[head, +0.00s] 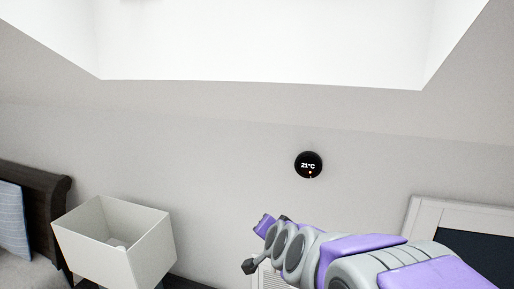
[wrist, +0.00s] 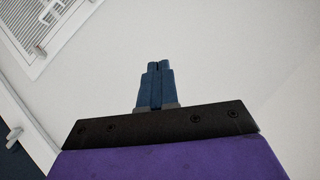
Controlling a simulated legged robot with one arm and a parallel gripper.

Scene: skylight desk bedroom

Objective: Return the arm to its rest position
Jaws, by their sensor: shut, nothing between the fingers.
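My arm, purple and grey, reaches in from the lower right of the head view. Its end points left, below a round black thermostat. In the wrist view my gripper (wrist: 158,66) shows as two dark blue fingers side by side, shut with nothing between them. Pale wall fills most of the view beyond the fingertips, and the fingers appear clear of it. In the head view the fingers are not clearly visible.
A thermostat (head: 308,165) reading 21°C is on the sloped-ceiling room's wall (head: 200,140). A white lampshade (head: 117,245) and a dark bed frame (head: 50,190) stand at left. A white-framed dark panel (head: 480,235) is at right. A white grille (wrist: 45,25) shows in the wrist view.

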